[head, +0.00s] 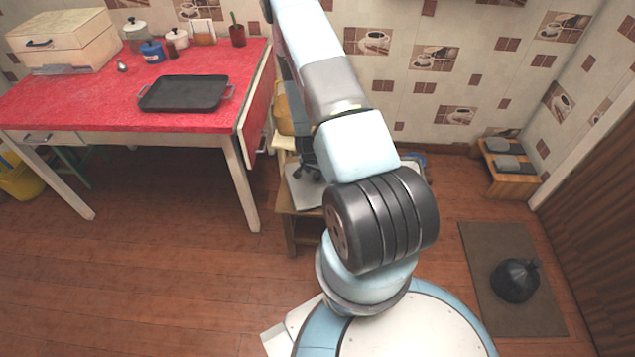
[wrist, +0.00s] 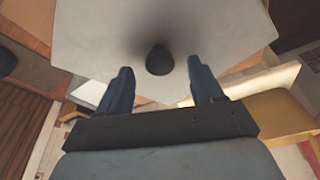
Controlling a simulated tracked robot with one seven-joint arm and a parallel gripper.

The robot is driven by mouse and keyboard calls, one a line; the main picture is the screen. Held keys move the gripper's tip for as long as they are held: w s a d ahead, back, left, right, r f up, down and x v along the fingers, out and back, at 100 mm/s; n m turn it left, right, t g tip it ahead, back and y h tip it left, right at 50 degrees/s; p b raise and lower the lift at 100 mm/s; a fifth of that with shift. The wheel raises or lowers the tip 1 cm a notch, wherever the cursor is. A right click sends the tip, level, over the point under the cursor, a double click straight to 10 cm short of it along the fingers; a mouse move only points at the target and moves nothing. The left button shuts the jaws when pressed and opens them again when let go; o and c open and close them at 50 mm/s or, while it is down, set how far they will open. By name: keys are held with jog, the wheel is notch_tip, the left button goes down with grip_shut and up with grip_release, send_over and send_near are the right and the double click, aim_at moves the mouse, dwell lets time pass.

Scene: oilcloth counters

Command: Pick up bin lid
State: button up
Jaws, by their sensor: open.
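The bin lid looks like a pale grey flat panel (wrist: 100,35) with a dark round knob (wrist: 159,60) near its middle in the wrist view. My gripper (wrist: 160,68) is open, with one finger on each side of the knob, near the fingertips. Whether the fingers touch the knob or the lid cannot be told. In the head view a pale panel (head: 300,192), probably the same lid, lies on a low wooden stand (head: 290,229) behind my arm. My gripper is a dark shape over it, mostly hidden by my arm.
A red-covered table (head: 60,105) with a black tray (head: 185,93), a bread box (head: 60,40) and several jars stands at left. A dark bag-like thing (head: 515,281) sits on a brown mat (head: 480,250) at right, near a small bench (head: 510,172). The front-left floor is clear.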

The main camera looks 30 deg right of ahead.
jog(key=shift+d+f, duration=0.1)
jog(key=shift+f, duration=0.5)
grip_shut()
dwell(0.3)
